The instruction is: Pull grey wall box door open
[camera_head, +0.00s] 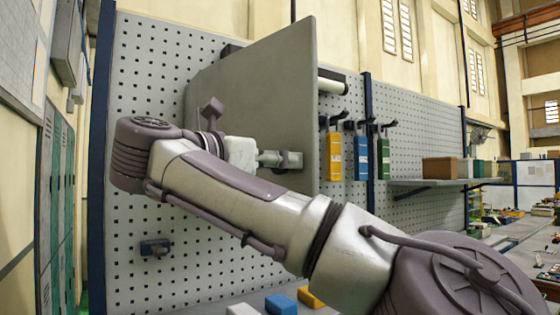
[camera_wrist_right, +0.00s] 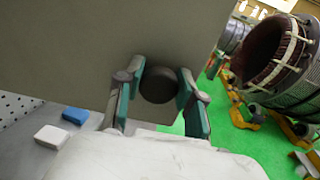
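The grey door (camera_head: 270,85) is a large flat panel standing out at an angle from the perforated wall panel, swung open. The box body behind it is mostly hidden. My right arm crosses in front of the door, and my right gripper (camera_head: 290,159) is at its face. In the right wrist view the door (camera_wrist_right: 90,45) fills the upper left. There the teal fingers of my right gripper (camera_wrist_right: 160,95) close around a dark round knob (camera_wrist_right: 159,86) on the door, one finger on each side. My left gripper is not in view.
Blue (camera_head: 281,304) and yellow (camera_head: 310,297) blocks lie on the surface below. Yellow, blue and green tools hang right of the door. A shelf (camera_head: 440,182) with boxes is farther right. A large stator (camera_wrist_right: 275,60) stands at right in the wrist view.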

